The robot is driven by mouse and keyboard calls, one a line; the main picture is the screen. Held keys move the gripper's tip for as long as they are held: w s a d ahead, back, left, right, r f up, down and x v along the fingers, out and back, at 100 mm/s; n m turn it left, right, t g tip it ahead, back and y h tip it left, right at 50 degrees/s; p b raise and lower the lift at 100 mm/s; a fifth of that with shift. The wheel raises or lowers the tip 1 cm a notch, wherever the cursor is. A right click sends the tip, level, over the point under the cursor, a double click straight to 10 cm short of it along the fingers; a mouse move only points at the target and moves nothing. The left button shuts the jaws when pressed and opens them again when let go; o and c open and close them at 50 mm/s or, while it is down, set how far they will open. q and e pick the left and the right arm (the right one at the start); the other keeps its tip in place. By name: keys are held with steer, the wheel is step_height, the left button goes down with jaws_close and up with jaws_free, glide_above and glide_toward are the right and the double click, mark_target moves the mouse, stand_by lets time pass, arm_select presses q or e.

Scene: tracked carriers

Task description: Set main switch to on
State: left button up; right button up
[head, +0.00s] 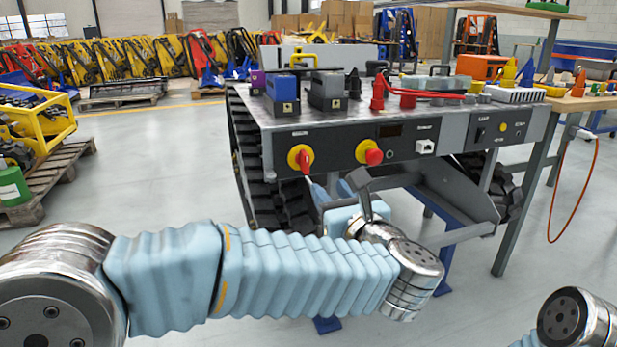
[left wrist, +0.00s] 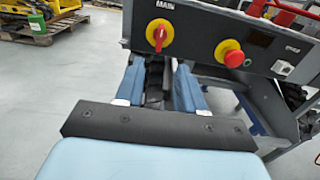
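The main switch (head: 300,158) is a red rotary handle on a yellow disc, at the left end of the carrier's dark front panel. In the left wrist view the switch (left wrist: 159,34) sits under the label MAIN, its red handle roughly upright with a slight tilt. My left gripper (head: 330,190) is just below and in front of the panel, partly hidden by my own wrist. In the left wrist view the blue fingers of the gripper (left wrist: 161,68) stand apart with nothing between them, below the switch and not touching it. My right gripper is out of view.
A red emergency button (head: 372,155) on yellow is right of the switch. The tracked carrier (head: 440,155) bears blue and grey blocks and red leads on top. A workbench (head: 585,103) stands at right, with an orange cable (head: 580,195) hanging.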

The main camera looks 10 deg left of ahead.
mark_target(307, 164)
arm_select(q)
steer(key=x, duration=1.3)
steer(key=shift+p, duration=0.35)
steer(key=shift+f, duration=0.1)
jaws_close()
